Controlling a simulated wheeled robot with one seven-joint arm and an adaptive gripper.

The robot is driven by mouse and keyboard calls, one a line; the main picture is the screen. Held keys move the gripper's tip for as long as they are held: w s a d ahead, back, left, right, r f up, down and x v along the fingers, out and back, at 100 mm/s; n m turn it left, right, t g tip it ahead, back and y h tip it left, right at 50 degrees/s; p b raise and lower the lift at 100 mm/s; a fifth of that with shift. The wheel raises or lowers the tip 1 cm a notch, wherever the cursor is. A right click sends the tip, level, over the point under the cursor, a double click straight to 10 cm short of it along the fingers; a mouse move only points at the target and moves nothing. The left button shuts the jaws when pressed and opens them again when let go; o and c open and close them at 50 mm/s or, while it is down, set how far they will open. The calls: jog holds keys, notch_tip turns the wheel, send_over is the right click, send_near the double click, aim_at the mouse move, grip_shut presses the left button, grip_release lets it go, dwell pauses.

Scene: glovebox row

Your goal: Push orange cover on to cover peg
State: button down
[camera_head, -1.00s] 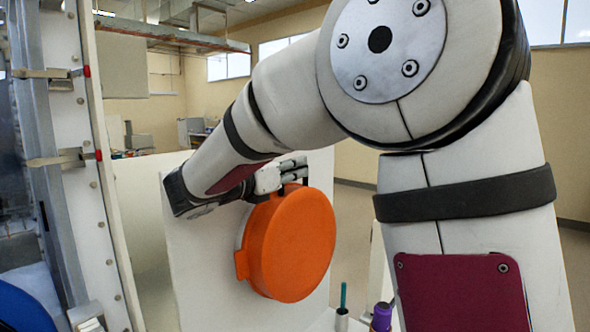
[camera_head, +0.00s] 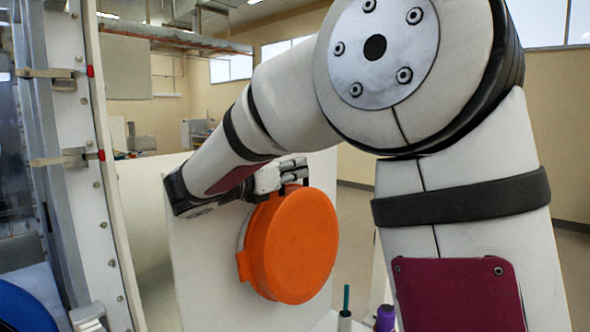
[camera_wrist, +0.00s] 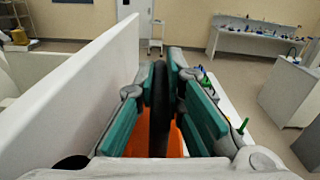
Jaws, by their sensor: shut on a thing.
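The round orange cover (camera_head: 300,246) stands upright, its flat face turned toward the head camera, in front of a white upright panel (camera_head: 204,265). A tab sticks out at its lower left. A pale rim shows between its left edge and the panel. The cover peg is not visible; I cannot tell whether the cover touches it. My gripper (camera_head: 296,172) is at the cover's top edge, shut on it. In the wrist view, the teal fingers (camera_wrist: 160,88) flank a dark upright piece, with orange (camera_wrist: 176,142) showing low between them.
A purple-capped bottle (camera_head: 384,318) and a teal stick in a small holder (camera_head: 345,318) stand below right of the cover. A metal-framed glovebox wall (camera_head: 84,190) is at left, with a blue round part (camera_head: 35,300) low down. Open floor lies beyond the panel.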

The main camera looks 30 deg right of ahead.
jog(key=shift+w+a, duration=0.1)
jog(key=shift+w, duration=0.05)
jog(key=c, duration=1.6)
grip_release()
jog(key=shift+f, duration=0.1)
jog(key=shift+a, duration=0.1)
jog(key=v, duration=1.2)
jog(key=s+d+f+m+g+y, duration=0.25)
jog(key=s+d+f+m, duration=0.2)
jog(key=s, duration=0.25)
jog(key=s+d+f+m+g+y, duration=0.25)
jog(key=s+d+m+y, duration=0.2)
jog(key=s, duration=0.35)
jog(key=s+a+f+m+t+y, duration=0.3)
jog(key=s+a+f+m+y, duration=0.5)
jog(key=s+m, duration=0.3)
jog(key=m+y, duration=0.1)
jog(key=m, duration=0.2)
jog(key=shift+f+y, duration=0.3)
